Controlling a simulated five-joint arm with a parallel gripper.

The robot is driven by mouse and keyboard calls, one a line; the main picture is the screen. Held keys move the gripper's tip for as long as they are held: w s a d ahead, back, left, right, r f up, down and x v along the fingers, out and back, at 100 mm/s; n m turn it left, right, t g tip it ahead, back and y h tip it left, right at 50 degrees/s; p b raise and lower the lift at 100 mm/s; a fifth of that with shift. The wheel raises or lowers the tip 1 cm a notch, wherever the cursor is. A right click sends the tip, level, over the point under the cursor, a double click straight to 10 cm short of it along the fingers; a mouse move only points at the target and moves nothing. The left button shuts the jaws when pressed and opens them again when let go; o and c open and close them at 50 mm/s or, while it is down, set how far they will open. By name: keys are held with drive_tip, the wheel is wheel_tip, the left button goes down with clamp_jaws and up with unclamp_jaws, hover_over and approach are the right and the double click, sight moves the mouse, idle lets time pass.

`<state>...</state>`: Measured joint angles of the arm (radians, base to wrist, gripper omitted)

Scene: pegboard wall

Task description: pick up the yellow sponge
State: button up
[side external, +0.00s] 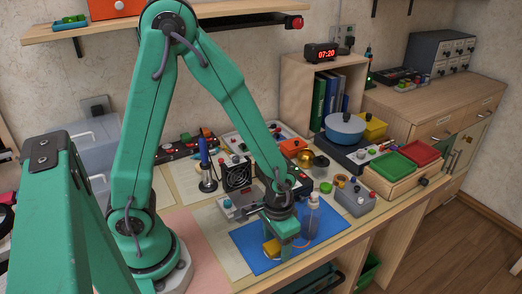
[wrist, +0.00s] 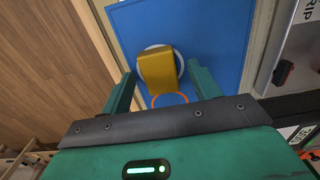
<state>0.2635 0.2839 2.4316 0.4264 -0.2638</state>
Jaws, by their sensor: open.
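The yellow sponge (wrist: 156,65) sits on a round white dish (wrist: 144,77) on a blue mat (wrist: 215,28). In the wrist view it lies between and just beyond my two green fingers. My gripper (wrist: 160,80) is open, with a finger to either side of the sponge and gaps between. In the side view the sponge (side external: 271,248) shows low at the front of the blue mat (side external: 254,259), beside my gripper (side external: 283,246), which points down and partly hides it. I cannot tell whether a finger touches it.
An orange ring (wrist: 170,99) shows close to the sponge. A clear bottle (side external: 312,217) stands just right of my gripper. The table's front edge is close by.

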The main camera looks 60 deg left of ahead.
sight(276, 247)
drive_tip(key=shift+f, duration=0.1)
drive_tip(key=shift+c, duration=0.2)
drive_tip(key=c, duration=1.1)
drive_tip(key=shift+r, duration=1.1)
drive_tip(key=shift+s+d+r, duration=0.15)
drive_tip(key=shift+r, duration=0.45)
drive_tip(key=shift+s+d+r, duration=0.1)
drive_tip(key=shift+d+r, duration=0.05)
drive_tip(key=shift+r, duration=0.4)
drive_tip(key=s+d+r, duration=0.4)
drive_tip(key=s+d, duration=0.1)
drive_tip(key=s+d+r, duration=0.2)
drive_tip(key=s, duration=0.1)
drive_tip(key=shift+d+r, duration=0.25)
drive_tip(key=shift+w, duration=0.15)
